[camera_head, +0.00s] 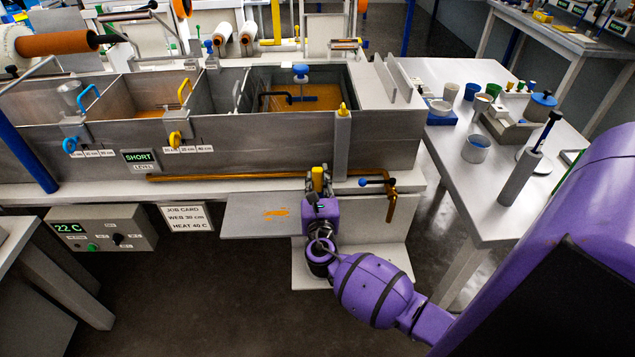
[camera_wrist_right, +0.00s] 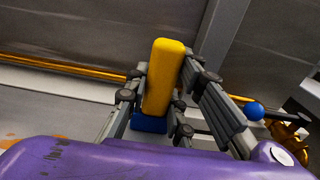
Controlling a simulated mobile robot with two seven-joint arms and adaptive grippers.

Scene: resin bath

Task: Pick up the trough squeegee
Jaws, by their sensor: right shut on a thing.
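My right gripper (camera_head: 319,188) is in front of the long metal trough (camera_head: 395,140), near its right end. It is shut on an upright yellow piece (camera_head: 318,177) that looks like the trough squeegee's handle. In the right wrist view the yellow piece (camera_wrist_right: 164,78) stands between the grey fingers of the gripper (camera_wrist_right: 166,98), with a blue part (camera_wrist_right: 149,123) at its lower end. The rest of the held thing is hidden by the fingers and the purple wrist. My left gripper is not in view.
A copper pipe (camera_head: 240,174) runs along the trough's front and bends down past a blue-knobbed valve (camera_head: 375,182), just right of the gripper. A grey shelf (camera_head: 250,216) lies below. A side table (camera_head: 450,175) with cups and a grey cylinder (camera_head: 519,178) stands right.

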